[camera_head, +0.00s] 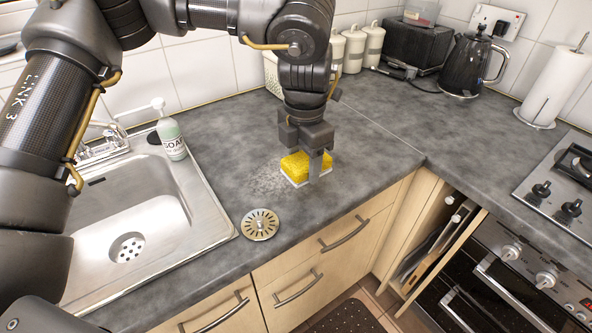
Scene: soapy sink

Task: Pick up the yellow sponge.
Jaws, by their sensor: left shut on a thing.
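The yellow sponge (294,166) has a pale underside and is at the grey countertop, to the right of the sink. My left gripper (308,165) reaches down over it from above and is shut on it, with one finger showing on the sponge's right side. The other finger is mostly hidden. I cannot tell whether the sponge touches the counter or is just above it. My right gripper is not in view.
The steel sink (150,215) lies to the left, with a soap bottle (171,138) at its back edge. A round drain strainer (260,224) lies on the counter in front of the sponge. A black kettle (470,65), paper roll (552,85) and hob (565,180) stand right. Counter right of the sponge is clear.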

